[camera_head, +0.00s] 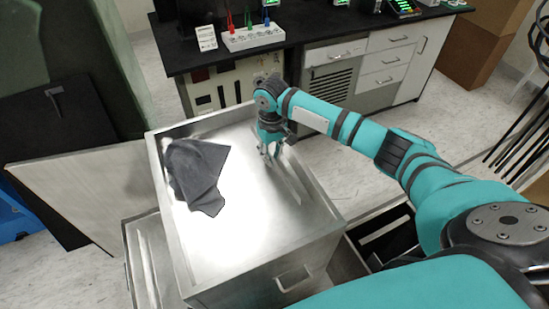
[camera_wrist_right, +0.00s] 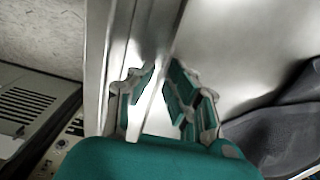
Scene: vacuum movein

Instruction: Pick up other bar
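My right gripper (camera_head: 270,158) points down over the right side of a silver metal cart top (camera_head: 225,225). In the wrist view, the right gripper (camera_wrist_right: 158,92) is open, its two green-padded fingers apart. A narrow shiny metal strip (camera_wrist_right: 160,60) runs lengthwise between and beyond the fingers. I cannot tell whether this is a loose bar or part of the raised cart edge. In the head view, thin bright streaks (camera_head: 288,180) lie just right of the gripper, possibly a bar along the edge. My left gripper is not in view.
A dark grey cloth (camera_head: 200,172) lies on the cart top's left part. A lab bench (camera_head: 300,45) with a rack of coloured items (camera_head: 252,37) stands behind. Cardboard boxes (camera_head: 480,45) and dark thin legs (camera_head: 520,140) are to the right. The middle of the cart top is clear.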

